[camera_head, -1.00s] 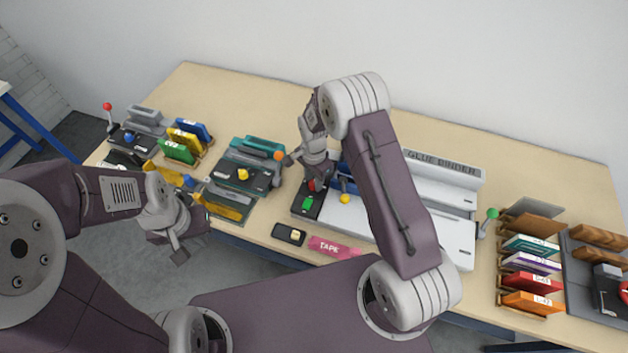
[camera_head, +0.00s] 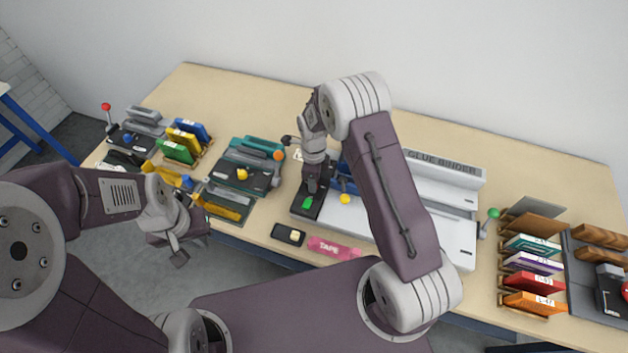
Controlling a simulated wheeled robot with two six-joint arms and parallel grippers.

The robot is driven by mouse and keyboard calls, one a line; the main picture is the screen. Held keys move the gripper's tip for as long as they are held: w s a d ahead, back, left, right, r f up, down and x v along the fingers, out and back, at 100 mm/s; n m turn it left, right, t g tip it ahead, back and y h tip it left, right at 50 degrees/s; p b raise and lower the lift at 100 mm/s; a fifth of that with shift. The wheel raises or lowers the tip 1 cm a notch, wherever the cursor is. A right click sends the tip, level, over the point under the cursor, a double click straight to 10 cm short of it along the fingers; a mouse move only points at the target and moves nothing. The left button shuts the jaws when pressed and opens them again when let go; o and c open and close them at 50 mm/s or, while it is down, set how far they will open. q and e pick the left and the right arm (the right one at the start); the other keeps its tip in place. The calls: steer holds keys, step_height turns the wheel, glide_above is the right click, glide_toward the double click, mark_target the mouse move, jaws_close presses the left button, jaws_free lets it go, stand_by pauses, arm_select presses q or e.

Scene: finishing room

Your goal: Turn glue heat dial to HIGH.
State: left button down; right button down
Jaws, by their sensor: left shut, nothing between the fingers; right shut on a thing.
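The glue binder (camera_head: 441,169) is a long white machine on the table, partly hidden behind my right arm. At its left end is a dark control box (camera_head: 298,213) with a green button (camera_head: 308,203). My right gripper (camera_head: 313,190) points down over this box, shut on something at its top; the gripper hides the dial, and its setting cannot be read. My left gripper (camera_head: 178,258) is shut and empty, in front of the table's left part, apart from everything on it.
A teal-and-black machine (camera_head: 240,176) with a yellow knob stands left of the control box. A phone-like device (camera_head: 288,235) and a pink tape piece (camera_head: 335,247) lie in front. Book racks (camera_head: 532,273) stand right. The table's back strip is clear.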

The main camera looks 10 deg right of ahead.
steer(key=shift+w+a+r+m, duration=0.1)
steer(key=shift+m, duration=0.6)
steer(key=shift+w+r+m, duration=0.1)
steer(key=shift+m, duration=0.6)
steer(key=c, duration=1.1)
jaws_free()
steer(key=shift+f, duration=0.1)
steer(key=shift+s, duration=0.1)
step_height(320, 180, up, 9)
steer(key=shift+a+f+b, duration=0.1)
steer(key=shift+b, duration=0.75)
